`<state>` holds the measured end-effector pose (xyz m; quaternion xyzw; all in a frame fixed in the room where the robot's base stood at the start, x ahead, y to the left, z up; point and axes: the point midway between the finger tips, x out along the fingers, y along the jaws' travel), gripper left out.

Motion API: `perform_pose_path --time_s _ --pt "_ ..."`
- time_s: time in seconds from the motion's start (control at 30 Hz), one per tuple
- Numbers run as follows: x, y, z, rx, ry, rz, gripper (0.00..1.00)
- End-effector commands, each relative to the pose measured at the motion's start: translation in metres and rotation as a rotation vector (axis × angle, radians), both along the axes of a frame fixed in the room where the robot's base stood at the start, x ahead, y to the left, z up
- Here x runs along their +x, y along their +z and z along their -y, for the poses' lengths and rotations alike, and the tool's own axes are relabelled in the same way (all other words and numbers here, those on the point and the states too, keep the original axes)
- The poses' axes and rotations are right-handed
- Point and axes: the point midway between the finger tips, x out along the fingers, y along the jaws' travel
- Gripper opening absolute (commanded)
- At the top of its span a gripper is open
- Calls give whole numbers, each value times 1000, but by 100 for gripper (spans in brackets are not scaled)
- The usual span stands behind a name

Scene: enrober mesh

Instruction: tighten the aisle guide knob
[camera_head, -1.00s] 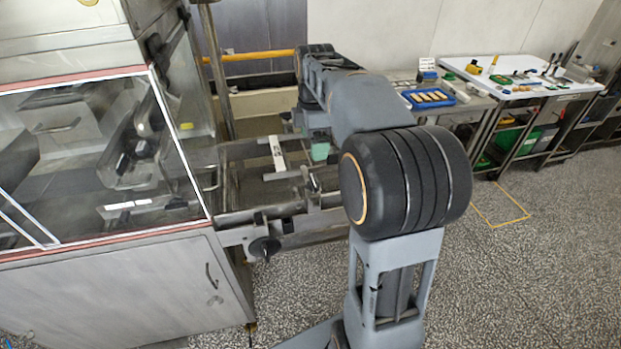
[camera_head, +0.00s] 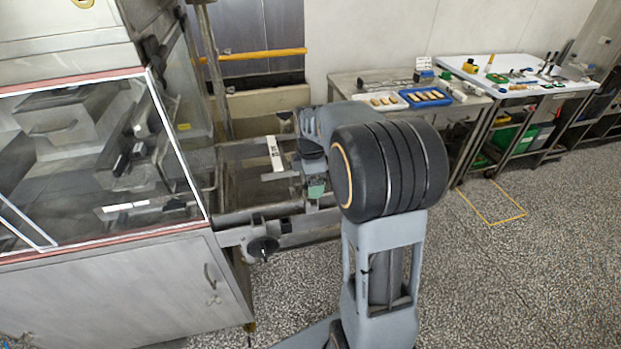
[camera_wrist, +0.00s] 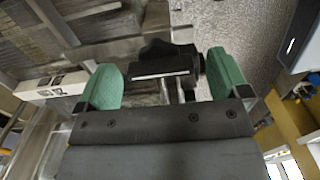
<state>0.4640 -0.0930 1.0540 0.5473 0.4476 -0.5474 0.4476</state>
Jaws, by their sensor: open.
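In the wrist view my gripper (camera_wrist: 166,82) is open, with green pads on both fingers. A black knob (camera_wrist: 160,62) with a pale line across it shows between the fingers. There is a gap to the left finger; the knob's right end is close to the right finger, and I cannot tell whether they touch. In the head view my gripper (camera_head: 316,190) is over the conveyor frame, partly hidden by my arm, and the knob between its fingers cannot be made out. Another black knob (camera_head: 262,248) is on the conveyor's near side, left of my gripper.
The conveyor frame (camera_head: 290,222) extends right from the glazed machine (camera_head: 120,290). A white labelled bar (camera_head: 275,153) crosses it, close left of my gripper. The speckled floor at right is clear.

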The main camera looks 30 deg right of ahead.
Motion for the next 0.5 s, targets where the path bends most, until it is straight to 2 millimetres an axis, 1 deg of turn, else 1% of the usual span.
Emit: perform_pose_path --time_s 0.2,0.5 --pt "0 0 0 0 0 0 94" --pt "0 0 0 0 0 0 65"
